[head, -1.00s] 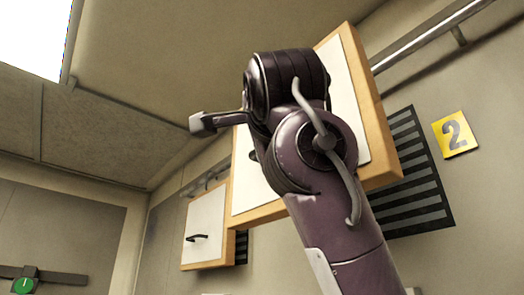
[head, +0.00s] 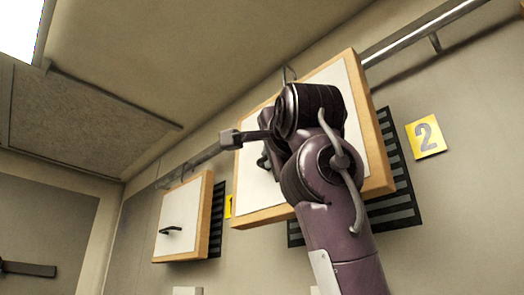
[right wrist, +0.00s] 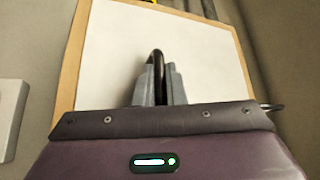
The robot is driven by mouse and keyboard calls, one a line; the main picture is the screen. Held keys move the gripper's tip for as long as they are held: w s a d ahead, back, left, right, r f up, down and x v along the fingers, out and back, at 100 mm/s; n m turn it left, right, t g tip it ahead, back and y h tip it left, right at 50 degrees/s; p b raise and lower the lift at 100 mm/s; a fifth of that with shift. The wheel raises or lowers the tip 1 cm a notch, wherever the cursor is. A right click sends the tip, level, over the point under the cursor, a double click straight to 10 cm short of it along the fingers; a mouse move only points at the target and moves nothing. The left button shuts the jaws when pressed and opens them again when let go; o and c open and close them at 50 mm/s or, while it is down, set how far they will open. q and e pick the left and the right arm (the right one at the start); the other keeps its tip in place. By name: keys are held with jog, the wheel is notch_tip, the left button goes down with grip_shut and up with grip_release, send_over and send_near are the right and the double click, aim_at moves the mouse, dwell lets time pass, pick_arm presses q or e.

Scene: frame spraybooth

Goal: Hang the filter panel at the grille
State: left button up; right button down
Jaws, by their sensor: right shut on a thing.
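The filter panel (head: 250,190), a white sheet in a wooden frame, is tilted in the head view, in front of the wall and rail. My right gripper (right wrist: 159,92) is shut on its black handle (right wrist: 156,57) in the right wrist view. In the head view my right wrist covers the panel's middle and most of the grip. A thin wire hook (head: 287,73) shows at the panel's top edge; I cannot tell whether it touches the rail (head: 410,38). The dark slatted grille (head: 402,185) is partly hidden behind the panel, beside yellow label 2 (head: 425,136). My left gripper is out of view.
A similar smaller-looking panel (head: 185,210) with a black handle is at the wall to the left, over another grille. A yellow label (head: 228,206) shows between the panels. The ceiling (head: 150,50) is above; open wall lies right of label 2.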

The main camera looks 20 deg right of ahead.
jog(key=shift+w+d+p, duration=0.15)
jog(key=shift+w+d, duration=0.35)
jog(key=shift+d, duration=0.7)
jog(key=shift+w+d+p, duration=0.2)
jog(key=shift+w+d, duration=0.25)
jog(key=shift+d, duration=0.8)
jog(key=shift+w+d+p, duration=0.15)
jog(key=shift+w+d, duration=0.35)
jog(key=shift+d, duration=0.7)
jog(key=shift+w+d+f, duration=0.1)
jog(key=shift+d+f, duration=0.05)
jog(key=shift+d, duration=0.1)
jog(key=shift+a+f+b, duration=0.1)
jog(key=shift+f+b, duration=1.25)
jog(key=shift+b, duration=0.05)
jog(key=c, duration=1.4)
grip_release()
jog(key=shift+f, duration=0.1)
